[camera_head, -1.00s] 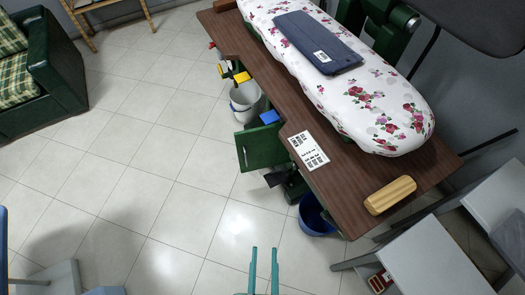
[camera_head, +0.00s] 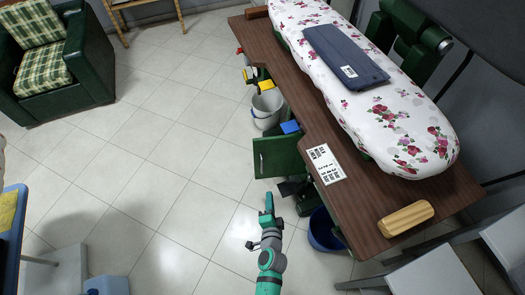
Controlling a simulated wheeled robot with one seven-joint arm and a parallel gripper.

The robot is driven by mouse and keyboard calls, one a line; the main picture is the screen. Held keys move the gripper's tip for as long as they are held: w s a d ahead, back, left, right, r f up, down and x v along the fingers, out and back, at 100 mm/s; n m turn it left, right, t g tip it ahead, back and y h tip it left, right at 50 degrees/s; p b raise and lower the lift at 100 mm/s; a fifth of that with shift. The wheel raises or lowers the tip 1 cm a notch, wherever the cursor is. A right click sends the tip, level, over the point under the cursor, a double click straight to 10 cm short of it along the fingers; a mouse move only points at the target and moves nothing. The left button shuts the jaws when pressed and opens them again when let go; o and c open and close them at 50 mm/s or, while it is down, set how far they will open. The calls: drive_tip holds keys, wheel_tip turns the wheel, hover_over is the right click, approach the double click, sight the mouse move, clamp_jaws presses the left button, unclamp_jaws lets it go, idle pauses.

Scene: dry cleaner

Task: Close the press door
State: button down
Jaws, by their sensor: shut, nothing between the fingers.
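The press door (camera_head: 278,157) is a flat dark green panel below the front edge of the press's brown table (camera_head: 300,90). It stands swung open, out over the floor. The press has a long padded board with a floral cover (camera_head: 405,135) on top. My teal gripper (camera_head: 269,202) is shut and empty. In the picture it is just below the door, with a visible gap between them. The door's hinge and the opening behind it are mostly hidden by the tabletop.
A grey bucket (camera_head: 268,108) stands above the door in the picture, and a dark blue bucket (camera_head: 324,232) is to my gripper's right. A black pedal-like part (camera_head: 295,188) is close by. A green armchair (camera_head: 55,60) is at far left. The tiled floor (camera_head: 150,170) left of the door is clear.

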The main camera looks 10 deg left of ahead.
drive_tip(key=w+a+m+y, duration=0.2)
drive_tip(key=w+a, duration=0.1)
drive_tip(key=w, duration=0.7)
approach(262, 145)
drive_tip(key=f+x, duration=0.1)
drive_tip(key=x, duration=0.3)
drive_tip(key=shift+w+a+r, duration=0.1)
drive_tip(key=shift+w+a, duration=0.1)
drive_tip(key=shift+w, duration=0.25)
drive_tip(key=shift+w+a+r, duration=0.1)
drive_tip(key=shift+w+a, duration=0.1)
drive_tip(key=shift+w, duration=0.25)
